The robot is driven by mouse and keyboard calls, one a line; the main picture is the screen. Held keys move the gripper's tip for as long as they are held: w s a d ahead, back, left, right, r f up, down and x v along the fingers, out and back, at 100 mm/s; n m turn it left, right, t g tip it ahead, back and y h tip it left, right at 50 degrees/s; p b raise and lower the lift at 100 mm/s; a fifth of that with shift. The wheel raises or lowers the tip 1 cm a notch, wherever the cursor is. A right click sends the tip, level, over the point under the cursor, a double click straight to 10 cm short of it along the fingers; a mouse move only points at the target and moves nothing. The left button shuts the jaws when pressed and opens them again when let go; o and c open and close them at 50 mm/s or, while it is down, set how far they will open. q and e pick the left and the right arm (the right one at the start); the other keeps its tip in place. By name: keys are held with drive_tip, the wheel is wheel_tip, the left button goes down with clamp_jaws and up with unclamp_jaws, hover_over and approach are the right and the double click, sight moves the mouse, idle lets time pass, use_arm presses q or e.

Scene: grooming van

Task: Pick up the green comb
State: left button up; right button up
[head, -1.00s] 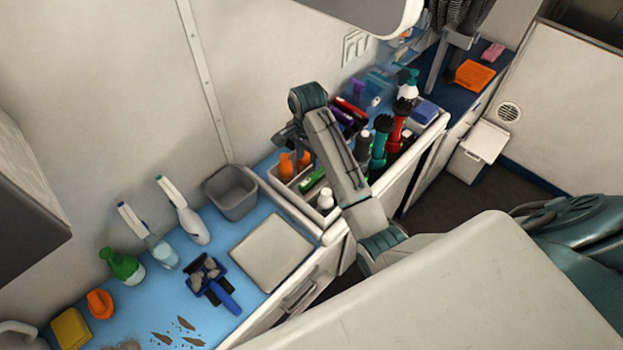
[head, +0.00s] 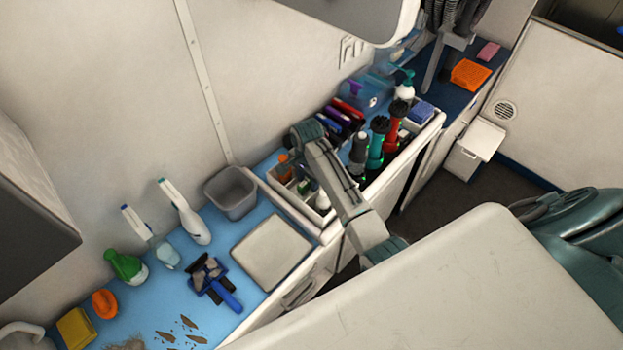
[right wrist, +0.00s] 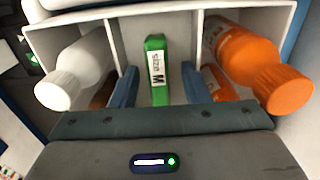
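The green comb (right wrist: 156,72), with a white "size M" label, stands in the middle compartment of a white organizer in the right wrist view. It lies between the two blue fingers of my right gripper (right wrist: 160,80). The fingers are open, with a gap on each side of the comb. In the head view my right arm reaches down over the organizer (head: 290,204), and its gripper is largely hidden there. Only a small bit of the comb (head: 304,186) shows beside the arm. My left gripper is not in view.
A white bottle (right wrist: 78,70) and an orange bottle (right wrist: 258,65) flank the comb, beyond thin dividers. Dark, teal and red bottles (head: 378,140) stand just right of my arm. A grey bin (head: 231,193) and a white panel (head: 271,251) lie to the left.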

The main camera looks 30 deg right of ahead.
clamp_jaws()
drive_tip(key=shift+r, duration=0.15)
drive_tip(key=shift+r, duration=0.3)
wheel_tip(320, 180, up, 6)
drive_tip(key=b, duration=0.3)
drive_tip(key=shift+r, duration=0.15)
wheel_tip(320, 180, up, 2)
drive_tip(key=shift+p, duration=0.7)
drive_tip(key=shift+r, duration=0.5)
drive_tip(key=shift+f, duration=0.1)
